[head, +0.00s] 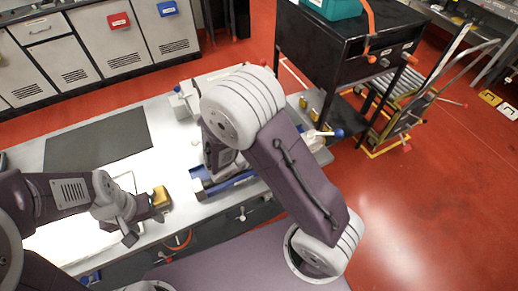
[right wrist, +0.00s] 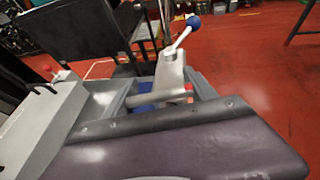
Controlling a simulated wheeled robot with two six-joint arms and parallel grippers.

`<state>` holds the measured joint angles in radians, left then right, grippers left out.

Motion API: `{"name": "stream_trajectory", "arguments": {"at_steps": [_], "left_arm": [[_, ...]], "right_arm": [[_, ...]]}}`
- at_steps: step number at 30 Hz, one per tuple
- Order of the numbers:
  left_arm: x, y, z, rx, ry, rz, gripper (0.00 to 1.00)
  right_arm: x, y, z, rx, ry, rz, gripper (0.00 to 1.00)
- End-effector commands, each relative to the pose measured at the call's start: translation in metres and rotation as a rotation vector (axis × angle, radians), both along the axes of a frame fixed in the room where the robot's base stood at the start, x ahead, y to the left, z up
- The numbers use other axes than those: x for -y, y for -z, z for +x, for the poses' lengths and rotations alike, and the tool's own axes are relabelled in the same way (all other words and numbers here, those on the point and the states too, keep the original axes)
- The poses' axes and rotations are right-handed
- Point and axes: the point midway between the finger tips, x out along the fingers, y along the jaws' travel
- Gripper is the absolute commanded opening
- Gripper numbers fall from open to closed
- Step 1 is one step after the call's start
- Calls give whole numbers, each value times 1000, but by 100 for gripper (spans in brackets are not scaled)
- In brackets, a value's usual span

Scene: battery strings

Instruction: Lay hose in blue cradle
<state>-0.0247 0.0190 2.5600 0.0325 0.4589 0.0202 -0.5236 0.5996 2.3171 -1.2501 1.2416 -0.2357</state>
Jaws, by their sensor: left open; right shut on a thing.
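A blue cradle (head: 236,184) sits on the bench, right of my left gripper and partly hidden by my right arm. A small blue patch (right wrist: 145,87) in the right wrist view may be part of it. My left gripper (head: 146,221) is open over the front of the bench, close to a yellow block (head: 161,197). I see nothing between its fingers. My right arm crosses the middle of the head view and hides its own gripper fingers. They do not show in the right wrist view either. I cannot make out the hose in either view.
A lever with a blue knob (head: 338,133) sticks out at the bench's right end; the knob also shows in the right wrist view (right wrist: 193,22). A dark mat (head: 97,142) lies on the bench at left. A black cart (head: 335,45) stands behind. Red floor is open at right.

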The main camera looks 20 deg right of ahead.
Motion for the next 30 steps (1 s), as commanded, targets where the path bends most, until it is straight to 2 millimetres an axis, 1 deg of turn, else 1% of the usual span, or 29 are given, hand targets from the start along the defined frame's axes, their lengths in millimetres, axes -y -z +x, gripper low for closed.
{"name": "stream_trajectory", "arguments": {"at_steps": [2,10,12,15,18,22,27,30], "left_arm": [[0,0,0,0,0,0,52],[0,-3,0,0,0,0,52],[0,-3,0,0,0,0,52],[0,-4,0,0,0,0,52],[0,-4,0,0,0,0,52],[0,-4,0,0,0,0,52],[0,-6,0,0,0,0,52],[0,-6,0,0,0,0,52]], "right_arm": [[4,8,12,0,4,-3,0],[18,45,74,2,3,-2,0],[21,53,87,2,3,-3,0],[23,61,101,4,1,-2,0],[25,64,107,2,-1,-3,0],[25,67,108,1,-1,-3,0],[25,94,107,-1,0,-4,0],[24,103,108,1,-1,-3,0]]}}
